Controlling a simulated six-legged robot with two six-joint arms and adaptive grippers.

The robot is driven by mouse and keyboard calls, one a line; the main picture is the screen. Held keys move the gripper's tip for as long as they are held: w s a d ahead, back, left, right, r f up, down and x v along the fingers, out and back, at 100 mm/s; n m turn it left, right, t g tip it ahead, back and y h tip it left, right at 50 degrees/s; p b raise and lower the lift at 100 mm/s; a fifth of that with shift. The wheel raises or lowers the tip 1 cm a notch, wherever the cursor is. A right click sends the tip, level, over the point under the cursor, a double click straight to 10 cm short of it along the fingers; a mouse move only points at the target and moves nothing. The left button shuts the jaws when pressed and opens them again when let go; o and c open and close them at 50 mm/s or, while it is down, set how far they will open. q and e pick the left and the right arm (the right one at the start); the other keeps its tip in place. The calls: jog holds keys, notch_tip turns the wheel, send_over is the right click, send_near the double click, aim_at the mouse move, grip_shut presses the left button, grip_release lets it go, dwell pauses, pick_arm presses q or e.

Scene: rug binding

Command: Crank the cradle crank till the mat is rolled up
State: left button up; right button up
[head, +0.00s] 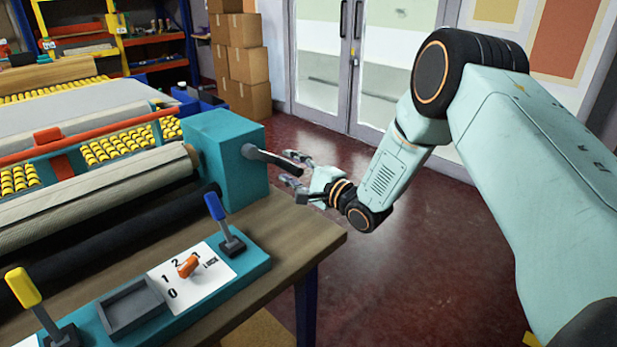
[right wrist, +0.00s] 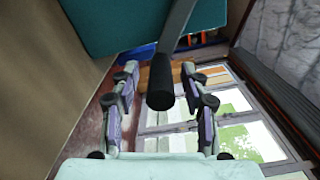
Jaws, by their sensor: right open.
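The cradle crank (head: 272,157) is a dark arm on the right side of a teal housing (head: 228,150). In the right wrist view its black cylindrical grip (right wrist: 160,85) lies between the fingers of my right gripper (right wrist: 159,76), with a gap on both sides. The right gripper (head: 291,174) is open at the crank's end in the head view; its fingers partly overlap the crank there. The mat (head: 105,190) is a pale grey-beige roll lying across the cradle, left of the housing. My left gripper is not in view.
A teal control panel (head: 205,312) holds a blue lever (head: 214,206), a yellow lever (head: 23,287), an orange selector knob (head: 187,266) and an empty grey tray (head: 130,308). The wooden bench edge (head: 318,255) lies below my gripper. Cardboard boxes (head: 245,65) stand behind; the red floor (head: 430,215) is clear.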

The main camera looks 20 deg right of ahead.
jog(key=v, duration=0.9)
jog(key=shift+d+r, duration=0.1)
jog(key=shift+v, duration=0.95)
dwell(0.3)
